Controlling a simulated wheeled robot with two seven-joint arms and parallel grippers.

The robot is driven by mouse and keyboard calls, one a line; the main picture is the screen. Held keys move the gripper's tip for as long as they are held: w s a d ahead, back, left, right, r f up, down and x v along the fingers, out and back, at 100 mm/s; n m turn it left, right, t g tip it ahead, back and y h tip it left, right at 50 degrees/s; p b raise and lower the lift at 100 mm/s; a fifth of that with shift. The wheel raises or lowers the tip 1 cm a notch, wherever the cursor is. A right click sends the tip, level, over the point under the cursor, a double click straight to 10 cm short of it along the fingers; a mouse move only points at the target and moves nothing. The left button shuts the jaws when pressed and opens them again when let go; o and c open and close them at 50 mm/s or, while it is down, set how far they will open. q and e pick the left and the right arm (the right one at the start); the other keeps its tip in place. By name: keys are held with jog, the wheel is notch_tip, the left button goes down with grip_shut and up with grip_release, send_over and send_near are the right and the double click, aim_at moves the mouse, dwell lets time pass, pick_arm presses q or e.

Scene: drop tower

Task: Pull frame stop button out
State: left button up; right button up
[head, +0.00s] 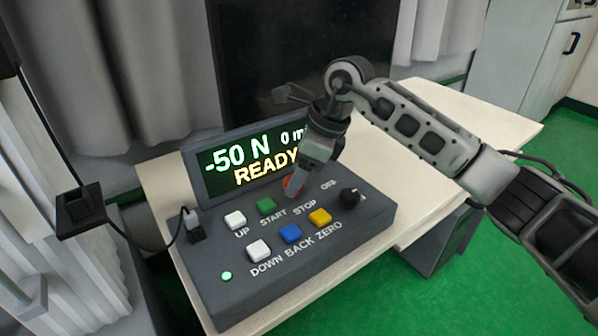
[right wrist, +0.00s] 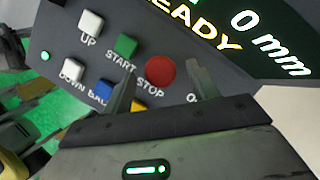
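The red stop button (head: 288,183) sits on the sloped top of the grey control box (head: 330,246), by the label STOP. In the right wrist view the round red button (right wrist: 160,71) shows clearly between the two fingers. My right gripper (head: 294,190) points down at the button. Its fingers are apart, one on each side of the button, with a gap visible on both sides. I cannot tell how far the button stands out. My left gripper is not in view.
A green START button (head: 266,206), white, blue and yellow buttons and a black knob (head: 350,197) are close by. The display (head: 240,163) behind reads -50 N, 0 mm, READY. The pale table (head: 400,185) is clear to the right.

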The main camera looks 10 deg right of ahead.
jog(key=shift+f, duration=0.1)
jog(key=v, duration=1.6)
jog(key=shift+p, duration=0.4)
